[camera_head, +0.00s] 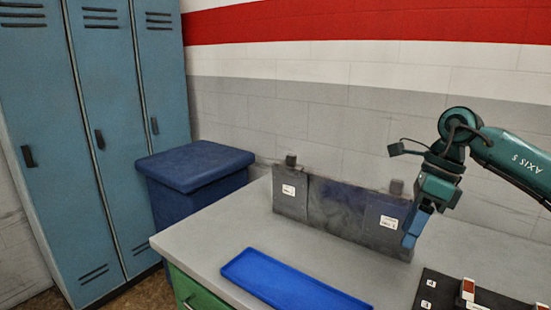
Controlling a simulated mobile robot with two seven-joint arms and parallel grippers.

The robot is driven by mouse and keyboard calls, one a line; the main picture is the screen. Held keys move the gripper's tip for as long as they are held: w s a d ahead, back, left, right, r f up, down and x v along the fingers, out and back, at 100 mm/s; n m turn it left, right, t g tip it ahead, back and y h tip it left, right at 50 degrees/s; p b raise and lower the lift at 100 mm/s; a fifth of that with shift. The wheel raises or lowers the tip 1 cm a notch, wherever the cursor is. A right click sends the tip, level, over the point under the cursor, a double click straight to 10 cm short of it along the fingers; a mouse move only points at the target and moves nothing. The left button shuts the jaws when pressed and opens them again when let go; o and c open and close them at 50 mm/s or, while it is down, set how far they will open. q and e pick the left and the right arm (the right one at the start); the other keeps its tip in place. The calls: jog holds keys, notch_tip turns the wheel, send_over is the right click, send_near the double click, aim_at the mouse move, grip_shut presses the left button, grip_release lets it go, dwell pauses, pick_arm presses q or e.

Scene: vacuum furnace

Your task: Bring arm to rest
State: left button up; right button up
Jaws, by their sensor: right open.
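My right gripper (411,236) hangs from the teal arm that comes in from the right. Its blue fingers point down and are open, with nothing seen between them. In the picture they overlap the right end of a dark grey upright panel (340,208) at the back of the table; I cannot tell whether they touch it. My left gripper is not in view.
The grey table (215,235) holds an empty blue tray (290,285) at the front. A black numbered board (440,285) with small items stands at the lower right. A blue bin (195,165) and blue lockers (110,130) are at the left. A brick wall rises behind.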

jog(key=s+a+f+m+t+y, duration=0.2)
jog(key=a+f+m+y, duration=0.15)
jog(key=a+y, duration=0.4)
jog(key=s+a+f+m+t+y, duration=0.15)
jog(key=a+m+y, duration=0.3)
jog(key=a, duration=0.65)
jog(key=s+a+f+m+t+y, duration=0.25)
jog(key=a+m+y, duration=0.25)
jog(key=a, duration=0.4)
jog(key=s+d+f+m+t+h, duration=0.1)
jog(key=d+f+m+t+h, duration=0.35)
jog(key=m, duration=0.65)
jog(key=d+f+m+t+h, duration=0.2)
jog(key=f+m+t+h, duration=0.5)
jog(key=m, duration=0.4)
jog(key=s+d+f+m+g+h, duration=0.3)
jog(key=s+d+f+m, duration=0.1)
jog(key=s+f, duration=0.3)
jog(key=s+d+f+m+g+h, duration=0.3)
jog(key=s+f+m, duration=0.2)
jog(key=f, duration=0.5)
jog(key=shift+s+d+f+m, duration=0.15)
jog(key=shift+s+d+m, duration=0.25)
jog(key=shift+s, duration=0.6)
jog(key=shift+g, duration=0.25)
jog(key=shift+c, duration=0.5)
